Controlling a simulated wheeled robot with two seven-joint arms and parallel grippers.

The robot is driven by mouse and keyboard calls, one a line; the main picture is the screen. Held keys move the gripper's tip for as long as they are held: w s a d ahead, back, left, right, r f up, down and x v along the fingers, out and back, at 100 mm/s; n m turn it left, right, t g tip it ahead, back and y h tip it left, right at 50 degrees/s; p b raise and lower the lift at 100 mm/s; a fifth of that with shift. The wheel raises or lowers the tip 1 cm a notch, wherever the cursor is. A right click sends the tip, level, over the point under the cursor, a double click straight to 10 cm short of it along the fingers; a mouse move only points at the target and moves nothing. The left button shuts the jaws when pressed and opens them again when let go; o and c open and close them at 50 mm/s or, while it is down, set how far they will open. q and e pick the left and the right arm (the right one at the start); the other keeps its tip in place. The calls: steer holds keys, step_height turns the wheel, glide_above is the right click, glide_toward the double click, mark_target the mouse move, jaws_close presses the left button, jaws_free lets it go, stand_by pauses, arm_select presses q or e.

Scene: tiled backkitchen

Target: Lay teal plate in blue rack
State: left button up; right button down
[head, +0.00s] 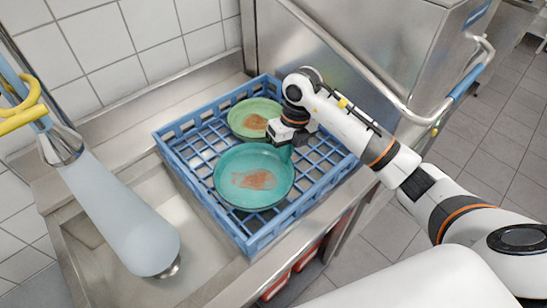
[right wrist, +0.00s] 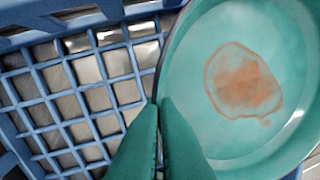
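The teal plate (head: 231,168), with a brown-orange stain, is face up over the front part of the blue rack (head: 180,198). It also shows in the right wrist view (right wrist: 197,75), its rim running down to my fingertips. My right gripper (head: 287,150) is at the plate's far right edge. In the right wrist view its two teal fingers (right wrist: 160,105) are closed on the rim. I cannot tell whether the plate touches the rack floor. The rack's grid (right wrist: 85,95) shows left of the plate. My left gripper is not in view.
A green stained plate (head: 246,107) lies in the rack's back part, close behind the teal plate. A steel sink (head: 110,215) is at left, with a pale blue cylinder (head: 125,215) hanging over it. A steel machine (head: 330,75) with a bar handle stands behind right.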

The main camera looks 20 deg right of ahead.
mark_target(286, 170)
step_height(286, 170, down, 3)
steer(key=shift+f+p, duration=0.2)
steer(key=shift+p, duration=0.15)
step_height(286, 170, down, 3)
steer(key=shift+r+p, duration=0.1)
steer(key=shift+p, duration=0.35)
steer(key=shift+f, duration=0.45)
steer(key=shift+f, duration=0.1)
steer(key=shift+f, duration=0.15)
steer(key=c, duration=1.7)
jaws_free()
